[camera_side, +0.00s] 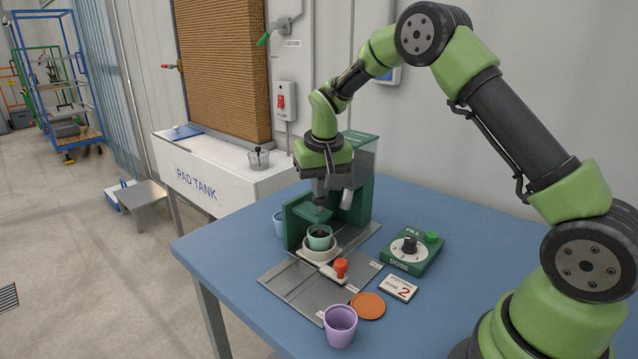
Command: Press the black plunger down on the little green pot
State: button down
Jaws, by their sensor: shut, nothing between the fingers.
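The little green pot (319,239) stands upright in a pale round holder on the grey metal plate, under the front of the green machine. Dark material shows inside its mouth. My gripper (320,203) points down, shut and empty, at the machine's top arm, almost straight above the pot. The black plunger is hard to make out; a dark part seems to sit just below my fingertips, and I cannot tell whether they touch it. A gap shows between the machine's top arm and the pot.
On the blue table (215,248) are an orange-red knob (341,268), a green dose box (411,258), a number card (398,289), a terracotta saucer (368,306) and a lilac pot (340,326). A blue pot (279,224) stands behind.

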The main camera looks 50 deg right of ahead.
notch_tip(320, 180, up, 10)
dwell(1.6)
jog(key=shift+r, duration=0.1)
jog(key=s+a+r+t, duration=0.2)
jog(key=s+a+r, duration=0.3)
jog(key=s+r, duration=0.2)
jog(key=s+a+n+t+y, duration=0.1)
jog(key=s+a, duration=0.2)
jog(key=s, duration=0.6)
jog(key=s+a+f+n+t+y, duration=0.1)
jog(key=s+a+t+y, duration=0.1)
jog(key=s, duration=0.7)
jog(key=shift+s+a, duration=0.25)
jog(key=shift+a, duration=0.35)
